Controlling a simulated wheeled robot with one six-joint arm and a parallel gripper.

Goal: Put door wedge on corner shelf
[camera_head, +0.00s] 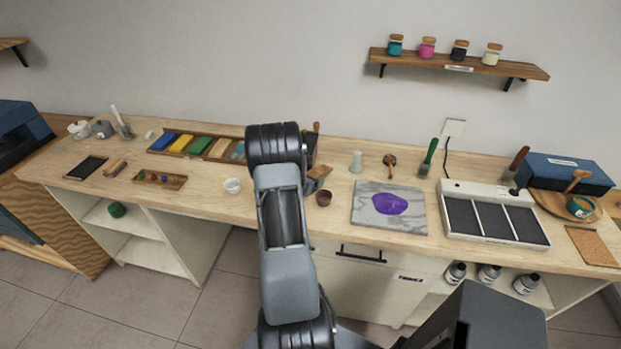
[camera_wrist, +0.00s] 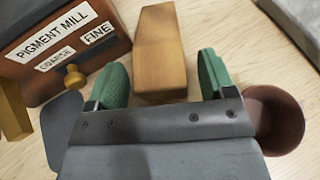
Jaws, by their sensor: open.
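The door wedge (camera_wrist: 158,50) is a tan wooden block that narrows toward its far end. In the wrist view it lies on the worktop, its near end between the two green finger pads of my gripper (camera_wrist: 161,72). My gripper is open, with gaps visible on both sides of the wedge. In the head view, a small wooden piece beside my arm looks like the wedge (camera_head: 320,171); my arm hides most of the gripper there. A wooden wall shelf (camera_head: 12,43) is cut off at the upper left; I cannot tell whether it is the corner shelf.
A pigment mill box (camera_wrist: 60,45) stands close left of my gripper, and a brown cup (camera_wrist: 275,115) close right. A marble slab (camera_head: 416,220) with purple pigment lies right of the cup. Another wall shelf (camera_head: 420,59) holds several jars. Pigment trays (camera_head: 226,150) lie left of my arm.

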